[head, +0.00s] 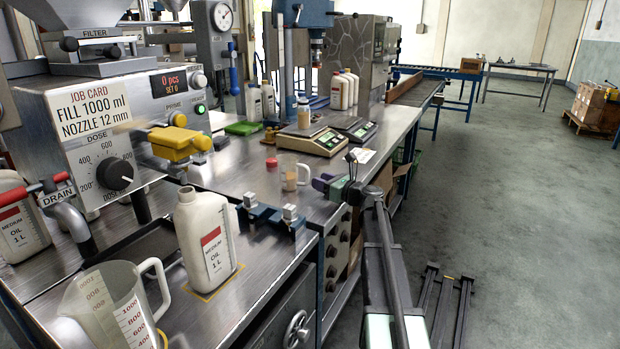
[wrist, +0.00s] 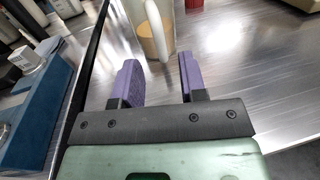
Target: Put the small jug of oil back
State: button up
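The small jug (head: 291,172) is clear, with amber oil in its lower part. It stands upright on the steel bench, right of a red cap. In the wrist view the jug (wrist: 155,38) is just beyond my fingertips, roughly between their lines, with its pale handle towards me. My gripper (head: 323,183) is low over the bench edge, right of the jug. Its purple fingers are apart with nothing between them, as the wrist view shows of the gripper (wrist: 162,78). I cannot tell the exact gap to the jug.
A blue fixture (head: 270,217) with metal blocks is close in front of the jug. A white oil bottle (head: 205,240) and a large clear measuring jug (head: 110,305) stand nearer. Scales (head: 312,140) stand behind. The red cap (head: 271,163) is close to the jug's left.

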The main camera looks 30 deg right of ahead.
jog(key=v, duration=0.6)
